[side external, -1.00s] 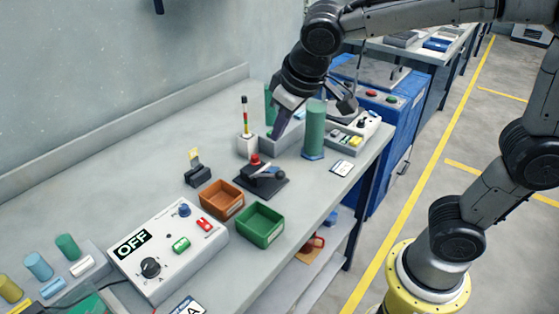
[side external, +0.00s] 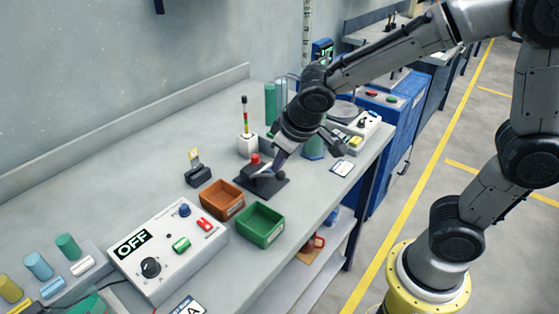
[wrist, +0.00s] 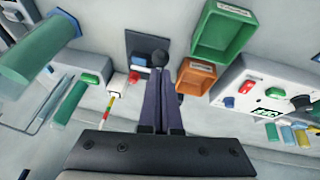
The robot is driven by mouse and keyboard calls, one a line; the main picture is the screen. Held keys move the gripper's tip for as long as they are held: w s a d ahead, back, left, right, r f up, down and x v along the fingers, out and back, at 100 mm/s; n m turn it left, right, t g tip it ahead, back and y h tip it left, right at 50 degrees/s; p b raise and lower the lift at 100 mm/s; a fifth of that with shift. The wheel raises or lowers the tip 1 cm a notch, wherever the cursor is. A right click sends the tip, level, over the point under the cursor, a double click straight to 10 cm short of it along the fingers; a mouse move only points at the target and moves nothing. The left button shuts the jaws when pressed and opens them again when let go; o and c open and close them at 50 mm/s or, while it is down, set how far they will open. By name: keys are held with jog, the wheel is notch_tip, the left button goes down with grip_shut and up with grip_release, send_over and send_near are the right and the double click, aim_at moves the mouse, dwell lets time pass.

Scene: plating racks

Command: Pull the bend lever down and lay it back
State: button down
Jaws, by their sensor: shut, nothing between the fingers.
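The bend lever device is a dark base plate (side external: 268,186) with a black block and a red knob (side external: 255,159) on the bench. In the wrist view its plate (wrist: 139,42) lies just beyond my fingertips, with a dark round lever knob (wrist: 160,57) at their ends. The red part (wrist: 134,77) shows left of the fingers. My gripper (side external: 277,168) is shut and empty, its fingers pointing down at the device; it also shows in the wrist view (wrist: 161,72). I cannot tell whether the fingertips touch the lever, and the fingers partly hide it in the side view.
An orange bin (side external: 221,198) and a green bin (side external: 260,225) stand close in front of the device. A grey control box reading OFF (side external: 168,245) is nearer the camera. A signal light (side external: 246,142) and green cylinders (side external: 270,103) stand behind.

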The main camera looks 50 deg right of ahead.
jog(key=shift+s, duration=0.1)
jog(key=s+f, duration=0.2)
jog(key=f, duration=0.1)
jog(key=s+f, duration=0.1)
jog(key=f, duration=0.1)
jog(key=shift+s, duration=0.15)
